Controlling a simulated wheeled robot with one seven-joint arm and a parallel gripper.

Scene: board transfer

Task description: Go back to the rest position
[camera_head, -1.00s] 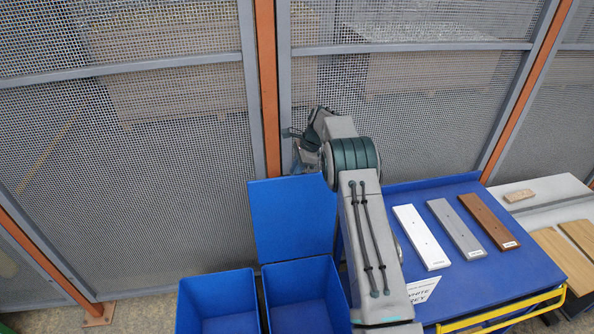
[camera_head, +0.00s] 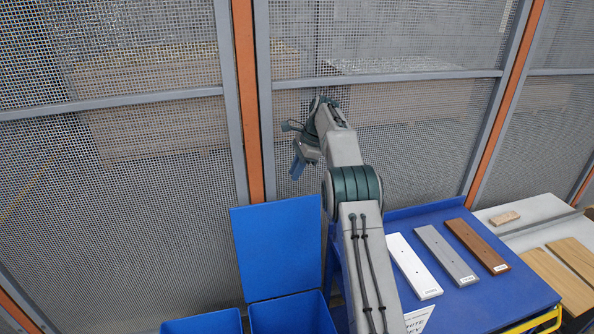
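My arm reaches up the middle of the picture and bends over toward the mesh fence. My gripper (camera_head: 296,168) hangs at its far end, left of the arm, pointing down above the raised blue lid. It is small and seen edge-on, so I cannot tell whether its fingers are open or shut. I see no board in it. A white board (camera_head: 414,266), a grey board (camera_head: 446,256) and a brown board (camera_head: 478,246) lie side by side on the blue table (camera_head: 470,299), right of my arm and well apart from my gripper.
Blue bins (camera_head: 287,312) stand at the bottom, cut off by the frame; a blue panel (camera_head: 279,248) rises behind one. A sign (camera_head: 419,319) is at the table's front. A grey bench (camera_head: 540,222) with wooden pieces is at right. The mesh fence (camera_head: 160,150) closes off the back.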

